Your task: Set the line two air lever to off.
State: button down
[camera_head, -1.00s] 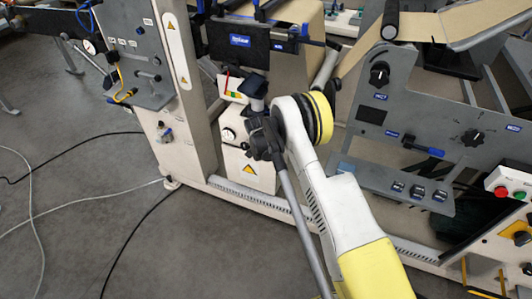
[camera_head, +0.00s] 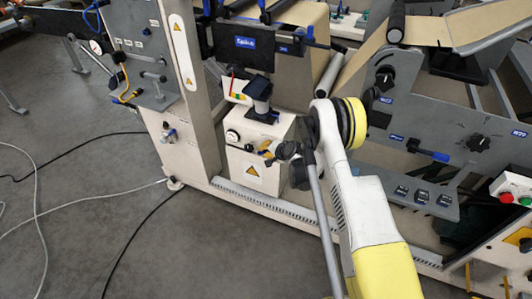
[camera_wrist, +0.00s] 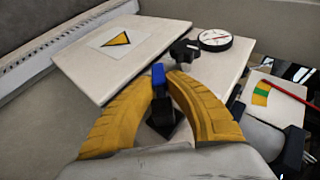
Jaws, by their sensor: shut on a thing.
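A lever with a blue handle (camera_wrist: 158,75) stands between the yellow fingers of my gripper (camera_wrist: 159,84) in the wrist view. Its lower part is dark, with a black block below it. The fingers close on the lever from both sides. In the head view my gripper (camera_head: 268,151) is at the right upper side of the white box with the warning triangle (camera_head: 246,177); the lever is too small or hidden to make out there. I cannot read any label that names its line or its off side.
A black knob (camera_wrist: 184,50) and a round gauge (camera_wrist: 214,39) sit just beyond the fingers. A card with green and yellow marks (camera_wrist: 262,92) is at the right. A grey panel with knobs (camera_head: 430,125) stands right of my arm; open floor lies left.

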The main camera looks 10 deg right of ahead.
jog(key=shift+w+a+r+m+t+y, duration=0.15)
jog(key=shift+r+m+t+y, duration=0.15)
jog(key=shift+t+y, duration=0.45)
jog(key=shift+y, duration=0.25)
jog(key=shift+a, duration=0.1)
jog(key=c, duration=1.4)
grip_release()
jog(key=shift+r, duration=0.1)
